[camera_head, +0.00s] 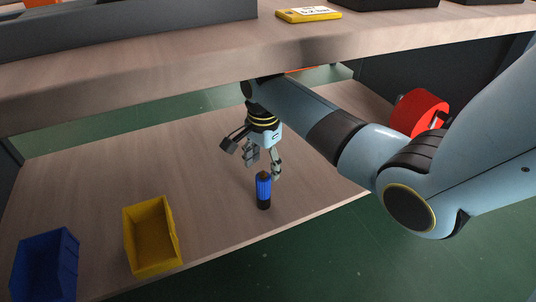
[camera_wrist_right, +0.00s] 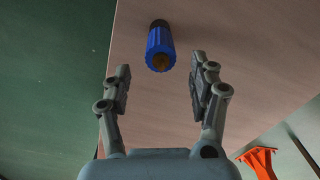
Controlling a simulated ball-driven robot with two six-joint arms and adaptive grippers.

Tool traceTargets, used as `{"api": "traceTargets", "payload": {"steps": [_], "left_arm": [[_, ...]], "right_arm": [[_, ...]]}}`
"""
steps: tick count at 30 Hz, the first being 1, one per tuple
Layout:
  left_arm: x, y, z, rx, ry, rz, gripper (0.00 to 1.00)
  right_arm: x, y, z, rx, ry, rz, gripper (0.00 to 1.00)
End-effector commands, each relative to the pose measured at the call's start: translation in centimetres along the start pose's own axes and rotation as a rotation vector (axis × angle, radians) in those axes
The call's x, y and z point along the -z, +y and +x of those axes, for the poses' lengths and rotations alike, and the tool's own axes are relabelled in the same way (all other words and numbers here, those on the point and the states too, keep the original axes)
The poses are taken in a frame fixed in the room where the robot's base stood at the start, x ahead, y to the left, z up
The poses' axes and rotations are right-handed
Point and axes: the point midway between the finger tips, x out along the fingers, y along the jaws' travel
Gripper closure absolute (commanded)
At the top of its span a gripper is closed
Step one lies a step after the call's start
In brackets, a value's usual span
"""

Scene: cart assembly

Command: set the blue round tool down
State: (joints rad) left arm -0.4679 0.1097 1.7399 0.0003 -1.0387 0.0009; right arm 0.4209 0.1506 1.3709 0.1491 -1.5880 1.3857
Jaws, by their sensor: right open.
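The blue round tool (camera_head: 263,189) stands upright on the lower wooden shelf (camera_head: 210,190), near its front right edge. It is a ribbed blue cylinder with a dark base. My right gripper (camera_head: 254,164) is open just beside and behind it. In the right wrist view, the tool (camera_wrist_right: 160,48) lies ahead of the open fingertips of my right gripper (camera_wrist_right: 160,80), with a gap between them. The fingers do not touch it there. My left gripper is in neither view.
A yellow bin (camera_head: 152,236) and a blue bin (camera_head: 45,266) stand on the lower shelf at left. A red round object (camera_head: 420,111) is at right. The upper tabletop (camera_head: 190,62) overhangs the shelf. An orange part (camera_wrist_right: 258,162) shows in the wrist view.

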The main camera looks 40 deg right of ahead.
Motion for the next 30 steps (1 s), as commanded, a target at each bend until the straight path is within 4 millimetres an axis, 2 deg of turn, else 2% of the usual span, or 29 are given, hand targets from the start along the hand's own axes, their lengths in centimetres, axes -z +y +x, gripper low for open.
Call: {"api": "traceTargets", "payload": {"steps": [5,8,14,16,19,24,27,30], "left_arm": [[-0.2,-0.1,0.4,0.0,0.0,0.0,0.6],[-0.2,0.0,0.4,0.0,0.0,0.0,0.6],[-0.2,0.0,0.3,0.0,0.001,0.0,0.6],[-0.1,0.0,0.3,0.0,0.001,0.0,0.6],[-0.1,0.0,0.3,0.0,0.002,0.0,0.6],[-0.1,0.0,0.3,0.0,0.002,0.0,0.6],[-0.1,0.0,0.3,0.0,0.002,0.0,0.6],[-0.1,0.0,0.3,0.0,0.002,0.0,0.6]], "right_arm": [[0.0,0.1,-0.1,0.001,0.0,-0.005,0.4],[-0.4,0.9,0.2,0.028,0.012,-0.073,0.4],[-2.0,4.5,-0.3,0.182,0.106,-0.45,0.4],[-2.8,6.6,-0.5,0.223,0.154,-0.611,0.4],[-3.7,11.1,1.2,0.215,0.197,-0.837,0.4],[-4.9,21.4,7.2,0.083,0.171,-1.159,0.4],[-5.6,27.0,9.7,0.016,0.134,-1.305,0.4],[-6.1,31.2,11.1,-0.029,0.103,-1.415,0.4]]}}
